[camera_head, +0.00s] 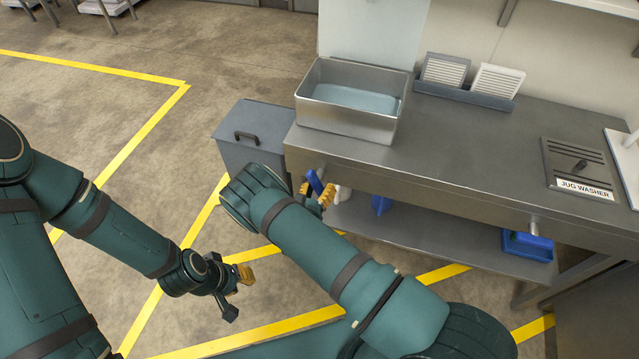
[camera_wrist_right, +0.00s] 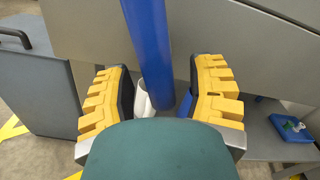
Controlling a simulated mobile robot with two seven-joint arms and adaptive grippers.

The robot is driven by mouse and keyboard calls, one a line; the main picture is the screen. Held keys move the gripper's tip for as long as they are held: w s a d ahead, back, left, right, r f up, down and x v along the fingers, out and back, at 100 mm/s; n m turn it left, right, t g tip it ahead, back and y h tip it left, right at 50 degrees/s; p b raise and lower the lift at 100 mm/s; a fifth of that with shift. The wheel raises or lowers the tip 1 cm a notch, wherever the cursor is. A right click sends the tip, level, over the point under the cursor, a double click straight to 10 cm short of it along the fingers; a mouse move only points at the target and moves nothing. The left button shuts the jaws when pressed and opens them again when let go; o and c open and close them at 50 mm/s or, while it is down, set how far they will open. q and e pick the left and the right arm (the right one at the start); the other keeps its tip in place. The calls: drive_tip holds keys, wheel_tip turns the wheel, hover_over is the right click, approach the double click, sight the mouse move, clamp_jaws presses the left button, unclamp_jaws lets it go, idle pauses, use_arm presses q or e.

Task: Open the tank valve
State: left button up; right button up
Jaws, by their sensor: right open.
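The tank (camera_head: 345,122), an open steel basin with pale water in it, stands on the left end of the steel counter. A blue valve lever (camera_head: 315,182) sticks out at the counter's front below it. My right gripper (camera_head: 316,192) is open, with its yellow fingers on either side of this lever. In the right wrist view the blue lever (camera_wrist_right: 149,45) runs between the two open fingers (camera_wrist_right: 160,98); I cannot tell whether either finger touches it. My left gripper (camera_head: 236,285) hangs over the floor, away from the counter; its finger gap is unclear.
A grey bin (camera_head: 255,130) stands left of the counter (camera_head: 450,150). A jug washer panel (camera_head: 578,168) is on the countertop. Floor at the left is open.

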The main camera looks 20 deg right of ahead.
drive_tip(key=shift+c, duration=0.4)
clamp_jaws()
drive_tip(key=shift+w+a+m+b, duration=0.1)
drive_tip(key=shift+a+m+b, duration=0.1)
drive_tip(key=shift+m, duration=0.4)
drive_tip(key=shift+w+a+m+b, duration=0.1)
drive_tip(key=shift+m+b, duration=0.05)
drive_tip(key=shift+m, duration=0.45)
drive_tip(key=shift+w+a+m, duration=0.1)
drive_tip(key=shift+m, duration=1)
drive_tip(key=shift+o, duration=0.4)
unclamp_jaws()
